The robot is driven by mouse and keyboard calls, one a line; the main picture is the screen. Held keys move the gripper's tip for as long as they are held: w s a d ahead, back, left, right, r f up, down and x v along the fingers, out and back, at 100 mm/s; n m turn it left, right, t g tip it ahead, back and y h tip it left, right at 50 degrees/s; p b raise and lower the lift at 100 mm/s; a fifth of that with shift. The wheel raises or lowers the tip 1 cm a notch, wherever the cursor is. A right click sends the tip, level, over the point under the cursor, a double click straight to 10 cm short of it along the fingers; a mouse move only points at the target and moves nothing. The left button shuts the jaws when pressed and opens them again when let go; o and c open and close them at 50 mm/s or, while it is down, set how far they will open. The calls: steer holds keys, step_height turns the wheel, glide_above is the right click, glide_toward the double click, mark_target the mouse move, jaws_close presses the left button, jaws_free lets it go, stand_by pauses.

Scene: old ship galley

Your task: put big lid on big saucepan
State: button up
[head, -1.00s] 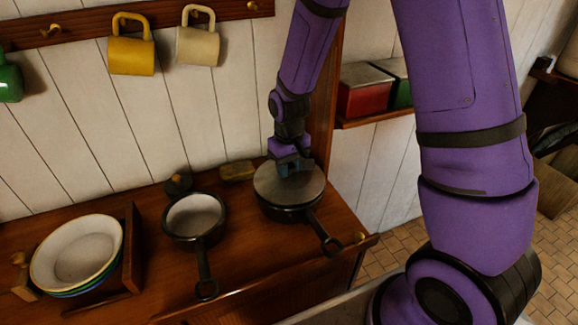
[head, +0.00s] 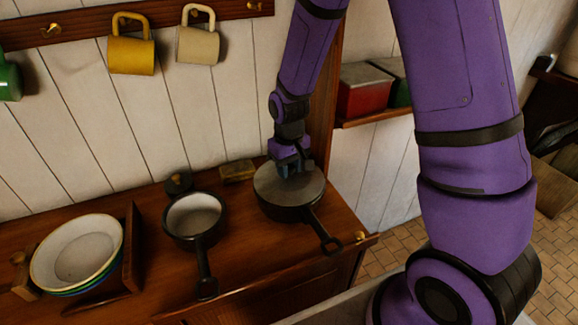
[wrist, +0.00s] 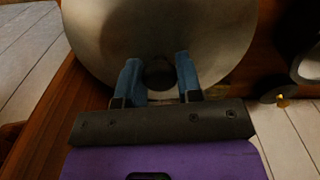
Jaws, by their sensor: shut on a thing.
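The big saucepan (head: 291,213) is black with a long handle and stands at the right end of the wooden counter. The big lid (head: 272,186), a grey metal disc, lies over its top and looks roughly level; I cannot tell whether it is fully seated all round. My gripper (head: 290,168) is over the lid, its blue fingers around the dark knob. In the wrist view, the gripper (wrist: 158,80) has its fingers on both sides of the knob (wrist: 159,75), with the lid (wrist: 160,25) filling the top of the picture.
A smaller open saucepan (head: 194,216) stands to the left, its handle towards the front. A small dark lid (head: 178,183) and a yellowish block (head: 237,171) lie behind. Stacked bowls (head: 77,250) are at the far left. Mugs (head: 131,55) hang above.

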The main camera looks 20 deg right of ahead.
steer(key=shift+f, duration=0.2)
steer(key=o, duration=1.2)
steer(key=shift+c, duration=0.2)
steer(key=shift+r, duration=3.55)
